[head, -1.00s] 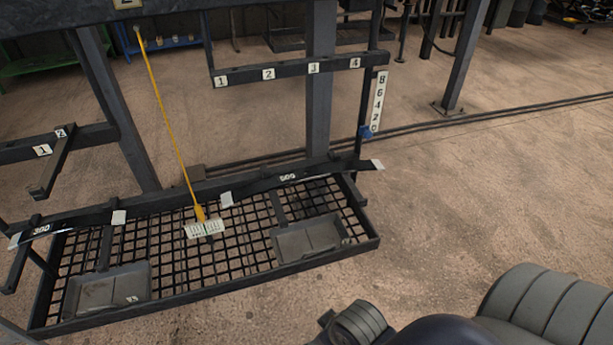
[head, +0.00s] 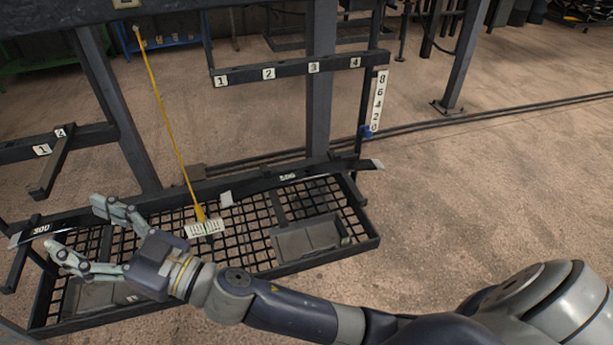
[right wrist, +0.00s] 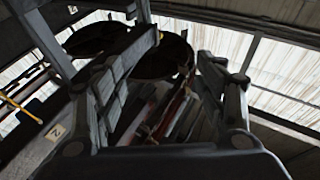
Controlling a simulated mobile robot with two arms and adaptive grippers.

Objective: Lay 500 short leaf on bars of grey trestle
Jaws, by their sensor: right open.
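The short dark leaf marked 500 (head: 310,175) lies along the back edge of the mesh rack, with a pale tip at its right end. Another dark leaf, marked 300 (head: 52,226), lies in line with it on the left. My right gripper (head: 79,228) is open and empty, over the left part of the rack near the 300 leaf and away from the 500 leaf. Its fingers also show in the right wrist view (right wrist: 175,85), against the roof, with no leaf between them. I cannot tell which frame is the grey trestle. My left gripper is out of view.
The mesh rack (head: 372,243) holds a grey tray (head: 308,238); another is partly behind my right gripper. A yellow rod (head: 168,110) with a pale tag hangs over the rack. A numbered bar (head: 290,70) stands behind. The floor at right is clear.

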